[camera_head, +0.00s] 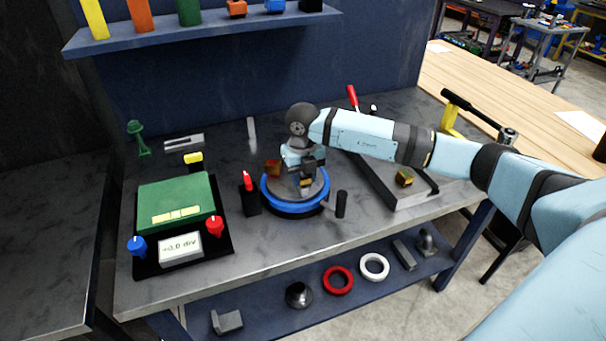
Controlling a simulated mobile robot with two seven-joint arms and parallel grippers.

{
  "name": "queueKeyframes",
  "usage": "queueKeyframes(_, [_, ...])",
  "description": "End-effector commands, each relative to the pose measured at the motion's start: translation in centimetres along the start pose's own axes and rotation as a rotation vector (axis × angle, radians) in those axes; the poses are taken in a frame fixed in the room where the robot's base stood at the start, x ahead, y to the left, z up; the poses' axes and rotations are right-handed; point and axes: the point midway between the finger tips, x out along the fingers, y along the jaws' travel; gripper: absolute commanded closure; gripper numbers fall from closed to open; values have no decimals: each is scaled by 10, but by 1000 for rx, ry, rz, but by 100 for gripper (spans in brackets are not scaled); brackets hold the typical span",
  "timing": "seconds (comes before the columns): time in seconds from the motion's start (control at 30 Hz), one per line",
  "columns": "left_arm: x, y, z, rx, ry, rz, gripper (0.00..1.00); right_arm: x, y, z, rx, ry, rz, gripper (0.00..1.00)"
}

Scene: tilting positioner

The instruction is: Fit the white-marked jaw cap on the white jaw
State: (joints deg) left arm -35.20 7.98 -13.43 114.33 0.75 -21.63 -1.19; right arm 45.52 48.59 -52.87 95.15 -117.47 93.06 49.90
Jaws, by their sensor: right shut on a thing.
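A round tilting table with a blue rim (293,207) stands in the middle of the bench. My right gripper (306,172) points down over its grey top, and my right arm reaches in from the right. The gripper is shut on a small brown-orange block (306,183), apparently a jaw cap. Its white mark cannot be made out. I cannot tell whether it touches the jaw below it. Another brown-orange block (272,168) sits at the table's left back edge. The gripper and arm hide part of the top, and I cannot pick out the white jaw. My left gripper is not in view.
A green box with knobs and a display (181,250) stands at left. A red-tipped black holder (249,195) and a black post (341,204) flank the round table closely. A grey tray (415,198) at right bears another brown block (404,178).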

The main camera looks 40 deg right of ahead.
Motion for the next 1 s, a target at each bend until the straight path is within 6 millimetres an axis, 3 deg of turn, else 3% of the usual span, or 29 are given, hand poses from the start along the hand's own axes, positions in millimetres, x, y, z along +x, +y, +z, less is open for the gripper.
queueKeyframes(0.43, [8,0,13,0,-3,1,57,19,0,0,0,0,0,94])
queueKeyframes(0.47, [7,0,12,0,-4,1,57,18,0,0,0,0,0,64])
queueKeyframes(0.57, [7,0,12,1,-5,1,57,18,0,0,0,0,0,41])
queueKeyframes(0.77, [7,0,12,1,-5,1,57,18,0,0,0,0,0,39])
queueKeyframes(0.9, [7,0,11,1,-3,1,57,18,0,0,0,0,0,13])
queueKeyframes(1.0, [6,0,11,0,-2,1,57,18,0,0,0,0,0,13])
